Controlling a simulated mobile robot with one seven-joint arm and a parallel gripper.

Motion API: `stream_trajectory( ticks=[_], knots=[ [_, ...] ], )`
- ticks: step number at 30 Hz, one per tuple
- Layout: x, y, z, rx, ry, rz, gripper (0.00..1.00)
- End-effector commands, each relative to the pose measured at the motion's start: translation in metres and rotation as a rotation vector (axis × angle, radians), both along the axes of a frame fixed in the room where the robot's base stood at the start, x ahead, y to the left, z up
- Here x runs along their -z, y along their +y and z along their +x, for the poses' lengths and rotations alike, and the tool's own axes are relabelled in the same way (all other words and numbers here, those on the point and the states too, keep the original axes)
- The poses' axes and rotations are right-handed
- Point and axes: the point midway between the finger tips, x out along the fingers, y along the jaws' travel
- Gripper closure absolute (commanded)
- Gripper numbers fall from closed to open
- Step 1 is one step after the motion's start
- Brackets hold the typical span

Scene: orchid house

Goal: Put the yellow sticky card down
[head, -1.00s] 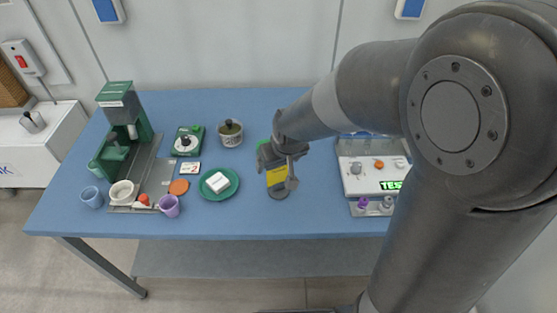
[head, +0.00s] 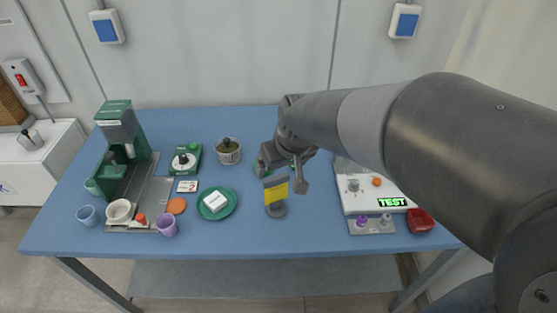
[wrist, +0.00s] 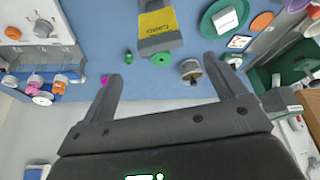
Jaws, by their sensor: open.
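The yellow sticky card (head: 276,193) stands upright with a grey top piece, on a dark round base (head: 277,210) on the blue table. In the wrist view the yellow card (wrist: 157,22) and its grey top piece (wrist: 160,43) lie just beyond my fingertips. My gripper (head: 282,173) is open, above and slightly behind the card, and apart from it. In the wrist view nothing is held between the two fingers of my gripper (wrist: 162,68).
Left of the card is a green plate (head: 231,207) with a white block. A pot (head: 228,152) and a small green scale (head: 186,160) stand behind. A device with a TEST display (head: 392,202) stands at right. Table in front of the base is clear.

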Motion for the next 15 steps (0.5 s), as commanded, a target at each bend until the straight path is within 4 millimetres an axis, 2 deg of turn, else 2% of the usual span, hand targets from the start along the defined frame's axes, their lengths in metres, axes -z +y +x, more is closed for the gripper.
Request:
stream_trajectory(
  ticks=[3,8,11,15],
  knots=[
    [-0.014,-0.002,-0.004,0.001,-0.004,0.001,0.11],
    [-0.022,-0.006,-0.009,0.007,-0.003,0.000,0.11],
    [-0.031,-0.017,-0.019,0.035,-0.013,-0.002,0.11],
    [-0.049,-0.048,-0.046,0.120,-0.039,-0.006,0.11]
  ],
)
